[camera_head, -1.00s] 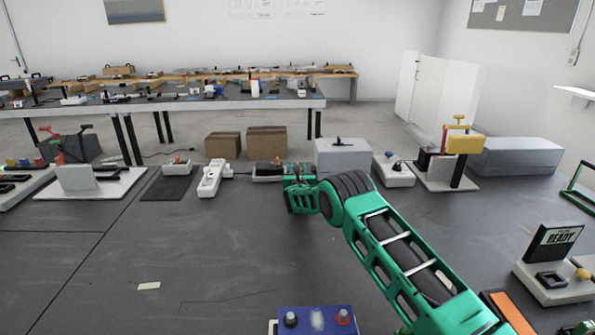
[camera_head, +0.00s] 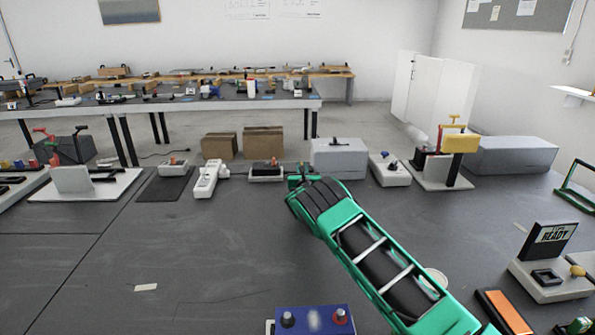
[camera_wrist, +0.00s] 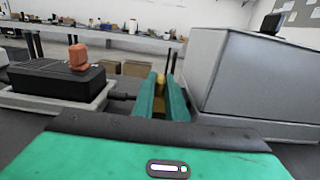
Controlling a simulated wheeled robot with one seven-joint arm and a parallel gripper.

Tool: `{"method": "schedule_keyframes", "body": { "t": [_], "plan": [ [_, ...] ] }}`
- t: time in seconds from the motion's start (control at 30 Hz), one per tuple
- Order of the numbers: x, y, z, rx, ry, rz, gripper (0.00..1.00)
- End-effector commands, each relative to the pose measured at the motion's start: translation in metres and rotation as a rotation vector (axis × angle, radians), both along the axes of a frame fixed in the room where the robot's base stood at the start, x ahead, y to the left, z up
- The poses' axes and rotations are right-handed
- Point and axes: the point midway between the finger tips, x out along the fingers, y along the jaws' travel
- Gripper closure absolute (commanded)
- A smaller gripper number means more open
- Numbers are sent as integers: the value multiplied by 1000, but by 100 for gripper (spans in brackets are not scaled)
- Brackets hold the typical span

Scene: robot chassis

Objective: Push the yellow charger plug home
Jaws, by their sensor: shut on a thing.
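My gripper (camera_wrist: 160,95) shows as two green fingers close together in the wrist view. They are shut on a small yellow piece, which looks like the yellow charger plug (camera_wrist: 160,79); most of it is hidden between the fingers. In the head view my gripper (camera_head: 302,178) is at the far side of the bench, and the plug cannot be made out there. Whether the plug touches a socket cannot be seen.
Left of my gripper is a black box (camera_wrist: 57,78) with an orange knob (camera_wrist: 77,57), on a pale base with a short cable. Close on the right is a large grey box (camera_wrist: 235,72). Cardboard boxes (camera_head: 263,141) stand beyond. The bench's left middle (camera_head: 200,245) is mostly clear.

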Motion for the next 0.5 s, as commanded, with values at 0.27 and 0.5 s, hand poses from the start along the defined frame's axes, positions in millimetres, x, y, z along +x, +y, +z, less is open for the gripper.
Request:
{"method": "schedule_keyframes", "body": {
  "t": [0.27, 0.5],
  "plan": [
    [-3, -6, -9, 1, 18, -5, 100],
    [-2, -7, -8, 1, 16, -7, 86]
  ]
}}
